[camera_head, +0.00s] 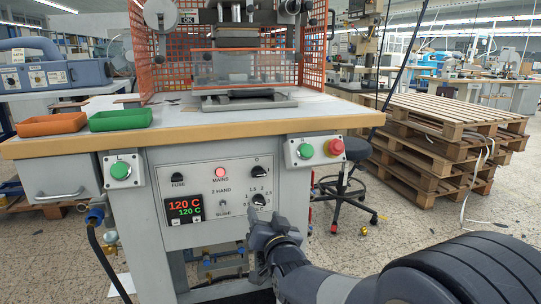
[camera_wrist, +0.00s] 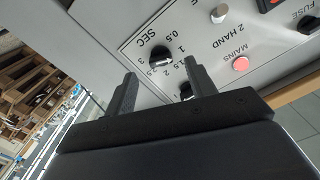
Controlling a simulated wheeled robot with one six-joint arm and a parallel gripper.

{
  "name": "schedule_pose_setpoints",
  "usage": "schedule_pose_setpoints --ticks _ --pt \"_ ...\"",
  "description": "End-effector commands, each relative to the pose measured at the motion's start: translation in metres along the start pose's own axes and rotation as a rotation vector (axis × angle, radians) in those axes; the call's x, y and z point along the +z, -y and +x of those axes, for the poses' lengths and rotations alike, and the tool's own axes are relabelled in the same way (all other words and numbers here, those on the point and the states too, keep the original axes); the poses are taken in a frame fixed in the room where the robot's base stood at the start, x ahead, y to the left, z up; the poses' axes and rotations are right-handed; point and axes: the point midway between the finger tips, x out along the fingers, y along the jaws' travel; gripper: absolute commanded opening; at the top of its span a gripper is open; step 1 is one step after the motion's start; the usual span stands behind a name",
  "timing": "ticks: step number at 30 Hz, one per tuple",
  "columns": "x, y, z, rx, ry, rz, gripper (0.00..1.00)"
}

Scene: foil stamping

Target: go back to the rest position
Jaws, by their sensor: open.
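My gripper (camera_head: 266,238) is in front of the lower right of the foil stamping machine's control panel (camera_head: 165,165), with my arm reaching in from the lower right. In the wrist view my gripper (camera_wrist: 160,85) has its two dark fingers apart with nothing between them. Beyond the fingers are a black time knob (camera_wrist: 160,55) marked in seconds and a second knob partly hidden by a finger. I cannot tell whether a finger touches the panel. The head view shows the red mains lamp (camera_head: 220,173) lit and the display (camera_head: 184,208) reading 120 C twice.
On the worktop (camera_head: 200,131) are an orange tray (camera_head: 52,124) and a green tray (camera_head: 120,119), left of the caged press (camera_head: 245,70). Green buttons (camera_head: 120,170) and a red button (camera_head: 336,147) are on the front. A stool (camera_head: 345,190) and stacked pallets (camera_head: 435,130) stand right.

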Motion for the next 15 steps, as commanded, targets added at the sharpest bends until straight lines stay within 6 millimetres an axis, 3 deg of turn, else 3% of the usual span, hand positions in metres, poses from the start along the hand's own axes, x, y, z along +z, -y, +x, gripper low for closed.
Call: schedule_pose_setpoints --ticks 6,15 --pt "0.001 -0.001 0.032 0.000 0.000 0.000 0.53" --pt "0.000 0.000 0.049 0.000 0.000 0.000 0.53"
